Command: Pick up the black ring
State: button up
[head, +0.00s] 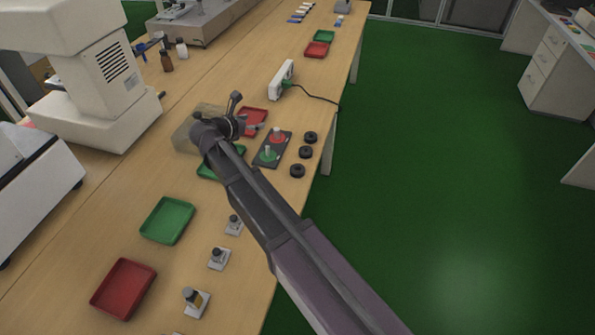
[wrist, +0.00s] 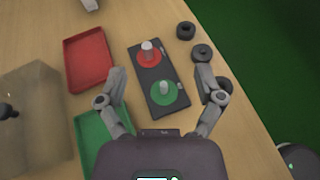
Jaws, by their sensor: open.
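Three black rings lie in a row near the table's right edge in the head view: a far one (head: 310,137), a middle one (head: 306,152) and a near one (head: 297,171). In the head view, my gripper (head: 243,122) is left of the rings.
A red tray (wrist: 88,58) and a green tray (wrist: 88,138) lie left of the board. A translucent box (wrist: 32,120) stands farther left. A white power strip (head: 281,80) with a cable lies beyond. The table's edge and green floor are right of the rings.

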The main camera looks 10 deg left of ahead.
dwell(0.4)
jog(key=s+d+f+m+g, duration=0.1)
jog(key=d+f+m+g, duration=0.45)
jog(key=d, duration=0.75)
jog(key=s+d+f+m+g, duration=0.2)
jog(key=d+m, duration=0.6)
jog(key=d, duration=0.5)
jog(key=s+d+f+m+g+y, duration=0.2)
jog(key=s+d+m+y, duration=0.1)
jog(key=s+d+m, duration=0.4)
jog(key=s+d+f+m+g+y, duration=0.2)
jog(key=s+d+m+y, duration=0.1)
jog(key=s+d+m, duration=0.4)
jog(key=shift+d+m, duration=1.55)
jog(key=shift+d, duration=0.4)
jog(key=shift+w+g, duration=0.1)
jog(key=shift+g, duration=0.15)
jog(key=c, duration=0.4)
jog(key=shift+a, duration=0.15)
